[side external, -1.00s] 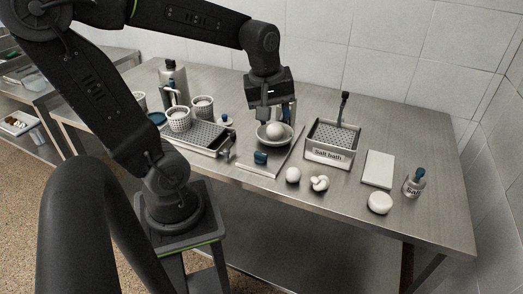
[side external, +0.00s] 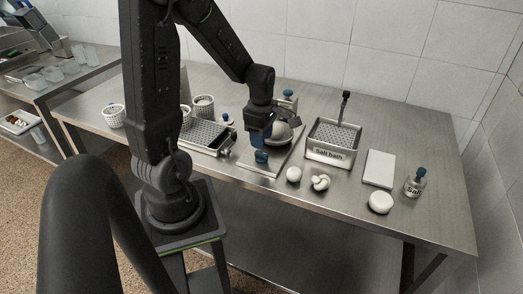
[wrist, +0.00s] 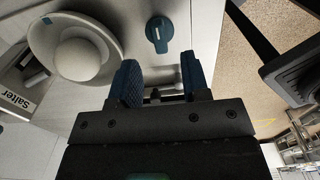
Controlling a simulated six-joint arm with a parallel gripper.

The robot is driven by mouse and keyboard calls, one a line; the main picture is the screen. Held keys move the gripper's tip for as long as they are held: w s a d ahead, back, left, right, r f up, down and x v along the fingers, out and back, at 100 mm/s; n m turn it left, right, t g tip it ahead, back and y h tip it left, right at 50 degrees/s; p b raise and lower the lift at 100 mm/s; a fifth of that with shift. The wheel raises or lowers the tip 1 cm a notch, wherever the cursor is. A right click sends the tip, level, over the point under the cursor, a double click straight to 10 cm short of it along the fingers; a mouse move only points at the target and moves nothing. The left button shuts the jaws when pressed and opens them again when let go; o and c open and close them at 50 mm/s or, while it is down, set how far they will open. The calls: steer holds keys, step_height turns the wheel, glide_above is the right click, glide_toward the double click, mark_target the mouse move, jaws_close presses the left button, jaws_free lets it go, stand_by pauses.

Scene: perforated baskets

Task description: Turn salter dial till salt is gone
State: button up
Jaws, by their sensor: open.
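The salter (wrist: 18,92) shows in the wrist view as a light box labelled "Salter". A round white ball sits in its pale bowl (wrist: 45,30). The blue dial (wrist: 159,34) is on a flat metal plate beside the bowl; it also shows in the side view (side external: 261,157). My gripper (wrist: 160,75) is open, its two blue fingers apart with nothing between them. It is a short way from the dial, not touching it. In the side view my gripper (side external: 258,140) hangs just above and behind the dial, in front of part of the bowl.
A metal tray labelled "Salt bath" (side external: 328,155) stands to the right. A white board (side external: 379,168), white lumps (side external: 320,183) and a salt bottle (side external: 415,182) are further right. A perforated tray (side external: 205,136) and white baskets stand left.

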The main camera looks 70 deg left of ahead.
mark_target(261, 152)
steer(key=shift+f, duration=2.65)
steer(key=shift+c, duration=0.3)
jaws_close()
